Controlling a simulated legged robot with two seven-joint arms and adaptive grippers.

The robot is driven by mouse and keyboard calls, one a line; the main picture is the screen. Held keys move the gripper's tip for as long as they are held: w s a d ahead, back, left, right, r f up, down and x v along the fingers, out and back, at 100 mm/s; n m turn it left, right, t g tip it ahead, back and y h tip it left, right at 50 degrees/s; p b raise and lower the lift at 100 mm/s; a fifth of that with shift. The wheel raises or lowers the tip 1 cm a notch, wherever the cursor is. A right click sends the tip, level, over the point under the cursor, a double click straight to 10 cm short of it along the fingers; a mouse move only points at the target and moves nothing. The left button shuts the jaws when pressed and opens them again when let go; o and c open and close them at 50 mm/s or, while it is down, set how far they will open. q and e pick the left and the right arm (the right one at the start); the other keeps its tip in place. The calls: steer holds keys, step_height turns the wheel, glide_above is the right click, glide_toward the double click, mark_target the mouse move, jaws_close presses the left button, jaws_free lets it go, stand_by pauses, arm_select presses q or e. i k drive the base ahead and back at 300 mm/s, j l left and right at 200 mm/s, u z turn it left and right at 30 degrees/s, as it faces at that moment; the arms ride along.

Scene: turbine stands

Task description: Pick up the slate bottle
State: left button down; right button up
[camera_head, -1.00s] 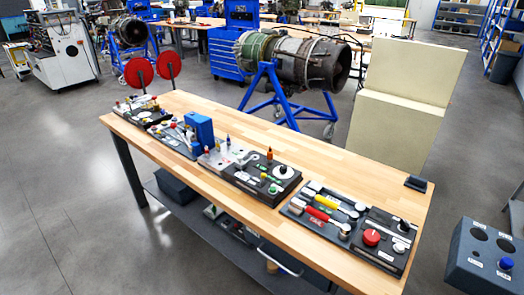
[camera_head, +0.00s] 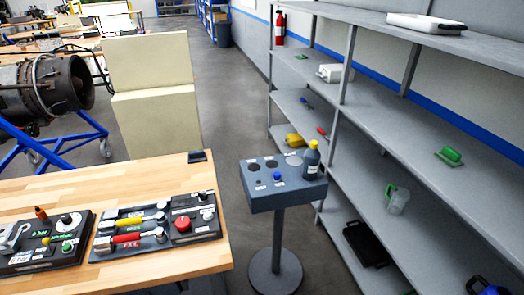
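The slate bottle (camera_head: 311,161) is dark grey-blue with a yellow cap and a pale label. It stands upright at the right back corner of a slate-coloured stand (camera_head: 284,195) on a single post with a round base. The stand's top has several round dark or grey spots and a small blue item with white labels. Neither of my grippers shows in the head view.
A wooden workbench (camera_head: 110,182) with tool panels fills the lower left. Grey shelving (camera_head: 420,120) with scattered items runs along the right, close to the stand. A cream cabinet (camera_head: 150,125) stands behind the bench. Grey floor is open behind the stand.

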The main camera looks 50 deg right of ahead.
mark_target(312, 159)
steer(key=z, duration=2.2)
